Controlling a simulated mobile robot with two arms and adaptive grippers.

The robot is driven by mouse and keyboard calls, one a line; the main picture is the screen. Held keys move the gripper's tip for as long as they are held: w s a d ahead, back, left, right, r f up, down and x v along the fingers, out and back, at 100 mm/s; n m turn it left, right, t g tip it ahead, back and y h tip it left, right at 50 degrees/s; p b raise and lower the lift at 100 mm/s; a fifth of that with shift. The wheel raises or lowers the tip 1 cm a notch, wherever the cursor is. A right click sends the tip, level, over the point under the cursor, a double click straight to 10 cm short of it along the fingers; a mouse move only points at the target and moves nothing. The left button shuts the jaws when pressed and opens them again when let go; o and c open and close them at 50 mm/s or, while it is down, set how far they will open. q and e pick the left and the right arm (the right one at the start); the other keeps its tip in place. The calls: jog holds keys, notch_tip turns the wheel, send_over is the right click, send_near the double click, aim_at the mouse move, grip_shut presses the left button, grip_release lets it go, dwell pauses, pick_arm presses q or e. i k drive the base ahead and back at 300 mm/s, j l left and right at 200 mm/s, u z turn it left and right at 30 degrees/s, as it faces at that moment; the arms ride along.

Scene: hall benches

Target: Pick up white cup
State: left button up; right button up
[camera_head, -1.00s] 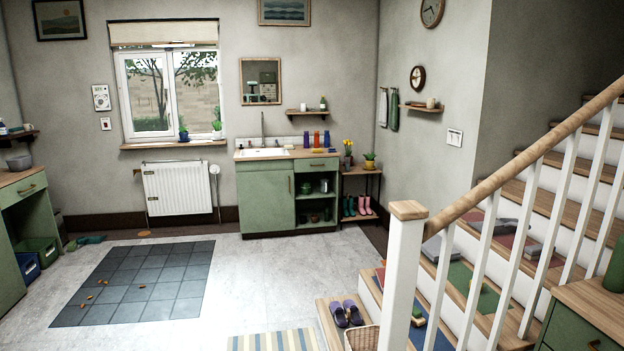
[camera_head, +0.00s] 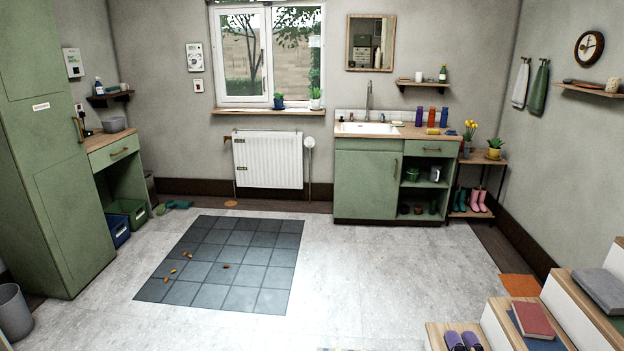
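Several small pale items could be the white cup, and I cannot tell which is. A small white cup-like item (camera_head: 418,77) stands on the wall shelf above the sink counter. Another whitish one (camera_head: 435,173) is in the open compartment of the green sink cabinet (camera_head: 366,190). A pale, cream cup-like item (camera_head: 612,86) stands on the wall shelf at the far right. All are far from me and small. Neither of my grippers is in view.
Grey floor tiles (camera_head: 228,262) with a few leaves lie in the middle, with clear floor around them. A tall green cupboard (camera_head: 55,170) is at left, a grey bin (camera_head: 13,312) below it. Steps with books and purple slippers (camera_head: 462,341) are at lower right.

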aim_at(419, 75)
jog(key=i+j+z, duration=0.1)
jog(key=i+z, duration=0.2)
jog(key=i, duration=1.65)
jog(key=i+j+z, duration=0.1)
jog(key=i, duration=1.95)
jog(key=i+l+z, duration=0.1)
jog(key=i+z, duration=0.3)
jog(key=i+j+z, duration=0.1)
jog(key=i+z, duration=0.25)
jog(key=i, duration=0.25)
jog(key=i+j+z, duration=0.2)
jog(key=i+z, duration=0.2)
jog(key=i+l+u, duration=0.2)
jog(key=i+l, duration=1)
jog(key=l, duration=0.1)
